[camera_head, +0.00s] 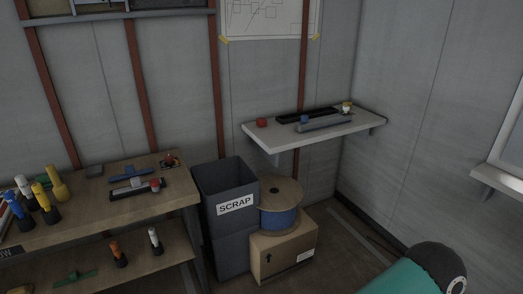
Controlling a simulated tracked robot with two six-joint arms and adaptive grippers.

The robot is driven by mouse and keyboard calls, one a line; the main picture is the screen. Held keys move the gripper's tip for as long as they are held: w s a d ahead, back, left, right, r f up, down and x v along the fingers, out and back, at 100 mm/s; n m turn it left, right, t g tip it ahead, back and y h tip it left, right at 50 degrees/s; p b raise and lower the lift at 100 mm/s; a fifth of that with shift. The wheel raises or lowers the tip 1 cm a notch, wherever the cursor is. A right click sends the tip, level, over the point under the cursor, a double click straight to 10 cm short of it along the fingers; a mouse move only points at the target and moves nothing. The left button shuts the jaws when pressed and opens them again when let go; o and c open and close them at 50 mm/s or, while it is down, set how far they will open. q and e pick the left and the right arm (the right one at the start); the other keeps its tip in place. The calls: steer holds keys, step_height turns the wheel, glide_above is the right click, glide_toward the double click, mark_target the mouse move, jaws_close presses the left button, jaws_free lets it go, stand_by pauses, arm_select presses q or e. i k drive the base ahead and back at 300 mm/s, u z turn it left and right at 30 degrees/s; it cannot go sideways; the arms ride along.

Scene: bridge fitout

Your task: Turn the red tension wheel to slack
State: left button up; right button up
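I cannot tell for certain which thing is the red tension wheel. A small red round piece (262,122) sits at the left end of the grey wall shelf. Another small red piece (169,158) lies near the back right edge of the wooden bench. A third red piece (154,184) is on a dark and grey block on the same bench. All are too small to make out in detail. Neither my left nor my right gripper is in view.
The wall shelf (350,127) also holds dark and blue bars. A grey scrap bin (219,178), a cable spool (278,192) and a cardboard box (285,255) stand beside the bench (100,217). Several bottles stand on the bench's left. A teal and black shape (420,275) fills the lower right.

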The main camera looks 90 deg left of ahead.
mark_target(168, 158)
steer(key=z, duration=0.35)
steer(key=i, duration=0.5)
steer(key=u, duration=2.25)
steer(key=i, duration=0.3)
steer(key=u, duration=2.1)
steer(key=k, duration=0.3)
steer(key=u, duration=0.65)
steer(key=i, duration=1.35)
steer(key=z, duration=0.45)
